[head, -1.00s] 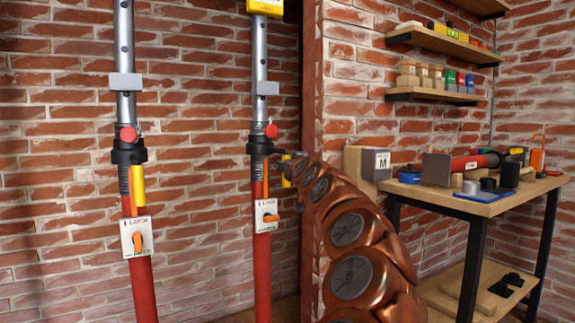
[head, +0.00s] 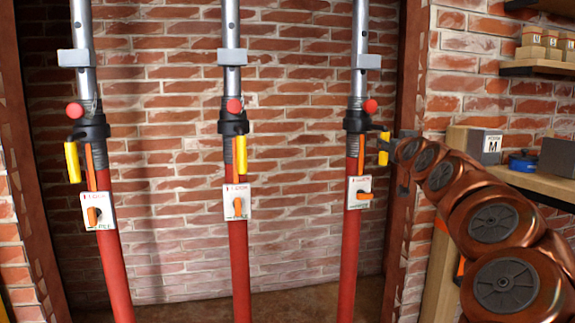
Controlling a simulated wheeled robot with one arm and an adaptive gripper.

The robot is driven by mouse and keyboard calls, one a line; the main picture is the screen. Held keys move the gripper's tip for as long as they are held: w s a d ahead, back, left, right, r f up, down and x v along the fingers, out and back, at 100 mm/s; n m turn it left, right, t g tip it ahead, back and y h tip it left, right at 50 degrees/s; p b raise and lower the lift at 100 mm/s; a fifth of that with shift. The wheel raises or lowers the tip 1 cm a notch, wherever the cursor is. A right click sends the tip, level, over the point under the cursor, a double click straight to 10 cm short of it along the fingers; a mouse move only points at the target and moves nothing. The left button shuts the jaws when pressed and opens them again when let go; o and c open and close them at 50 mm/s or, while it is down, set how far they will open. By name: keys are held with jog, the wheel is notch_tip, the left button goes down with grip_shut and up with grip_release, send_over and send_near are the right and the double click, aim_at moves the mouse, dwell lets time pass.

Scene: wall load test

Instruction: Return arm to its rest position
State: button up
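My copper-coloured arm comes in from the lower right and reaches to the right-hand prop. My gripper (head: 392,145) is dark and small at its end, beside the yellow handle (head: 383,149) below that prop's black collar. I cannot tell whether it touches the handle, and its fingers are too small to read. The right prop (head: 350,230) is a red tube with a silver upper tube. Its white lock plate (head: 359,193) has an orange lever turned sideways. The middle prop (head: 239,265) and left prop (head: 113,270) have orange levers pointing roughly up and down.
A dark wooden post (head: 408,60) stands close behind my gripper. To the right are a workbench (head: 545,185) with a grey box marked M (head: 485,146), and a shelf (head: 540,67) with small boxes. Open floor (head: 290,305) shows behind the props.

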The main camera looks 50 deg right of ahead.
jog(key=w+a+r+n+t+y+p, duration=0.1)
jog(key=w+a+r+n+y+p, duration=0.15)
jog(key=w+a+y+p, duration=0.6)
jog(key=w+a+r+n+t+y+p, duration=0.1)
jog(key=w+a+n+p, duration=0.35)
jog(key=w+a, duration=0.9)
jog(key=a+n+g+y+p, duration=0.1)
jog(key=a+g+y+p, duration=0.35)
jog(key=a, duration=1.05)
jog(key=s+a+f+n+g+y+p, duration=0.1)
jog(key=s+a+g+p, duration=0.1)
jog(key=s+a+p, duration=0.45)
jog(key=s+a+f+n+g+p, duration=0.1)
jog(key=s+a+f+g+p, duration=0.15)
jog(key=a+p, duration=0.7)
jog(key=s+a+r+g+p, duration=0.1)
jog(key=s+a+g+p, duration=0.2)
jog(key=s, duration=0.7)
jog(key=s+a+r+g+p, duration=0.1)
jog(key=s+a+p, duration=0.4)
jog(key=s, duration=0.5)
jog(key=shift+s+r+g+h+p, duration=0.25)
jog(key=shift+r+g+h+p, duration=0.25)
jog(key=shift+g, duration=0.4)
